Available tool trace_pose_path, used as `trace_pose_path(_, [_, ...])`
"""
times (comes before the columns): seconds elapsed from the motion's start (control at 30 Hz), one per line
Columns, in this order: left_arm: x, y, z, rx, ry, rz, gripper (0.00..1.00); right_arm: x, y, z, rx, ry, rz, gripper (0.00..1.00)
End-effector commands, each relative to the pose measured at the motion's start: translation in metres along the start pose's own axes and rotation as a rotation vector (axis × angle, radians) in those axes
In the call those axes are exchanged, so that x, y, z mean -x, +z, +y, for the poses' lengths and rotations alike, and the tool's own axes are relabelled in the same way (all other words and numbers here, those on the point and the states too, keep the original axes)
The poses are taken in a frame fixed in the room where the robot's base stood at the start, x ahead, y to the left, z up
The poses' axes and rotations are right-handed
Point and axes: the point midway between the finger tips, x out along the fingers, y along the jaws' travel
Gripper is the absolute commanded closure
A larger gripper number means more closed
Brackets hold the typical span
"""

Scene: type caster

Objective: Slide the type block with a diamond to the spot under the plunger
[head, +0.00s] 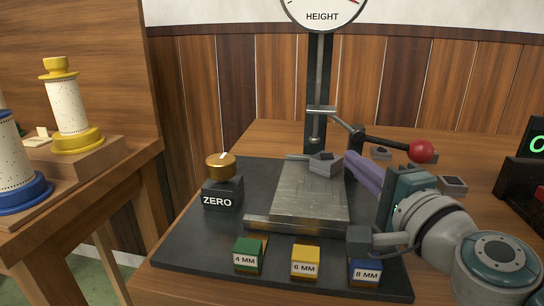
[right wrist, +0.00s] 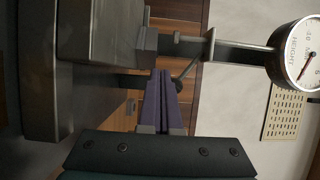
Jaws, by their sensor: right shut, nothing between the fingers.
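A grey type block (head: 325,163) sits at the far right part of the raised metal plate (head: 308,200). Its top mark is too small to read, so I cannot tell whether it is a diamond. The plunger (head: 315,133) hangs from the gauge just behind and to the left of it. My right gripper (head: 351,160) is shut and empty, its purple fingers close to the block's right side; I cannot tell whether they touch. The right wrist view shows the fingers (right wrist: 160,78) below a grey block (right wrist: 147,42) at the plate's edge. My left gripper is not in view.
A red-knobbed lever (head: 421,151) stands behind my right gripper. Other small blocks (head: 452,185) lie on the table to the right. Labelled 4 MM (head: 249,254), 6 MM (head: 305,261) and 8 MM (head: 365,272) blocks line the front. A ZERO knob (head: 221,167) is at left.

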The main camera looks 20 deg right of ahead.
Motion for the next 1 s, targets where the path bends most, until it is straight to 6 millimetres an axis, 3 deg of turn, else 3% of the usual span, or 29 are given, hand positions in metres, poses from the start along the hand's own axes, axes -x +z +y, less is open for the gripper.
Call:
trace_pose_path(0.37, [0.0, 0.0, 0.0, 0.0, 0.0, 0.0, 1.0, -0.002, 0.002, 0.0, 0.0, -0.001, 0.0, 1.0])
trace_pose_path(0.63, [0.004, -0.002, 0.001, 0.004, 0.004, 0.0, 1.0, -0.021, 0.021, -0.001, -0.001, -0.001, 0.0, 1.0])
trace_pose_path(1.0, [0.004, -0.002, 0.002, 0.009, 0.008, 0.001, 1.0, -0.021, 0.021, 0.0, 0.0, 0.0, 0.0, 1.0])
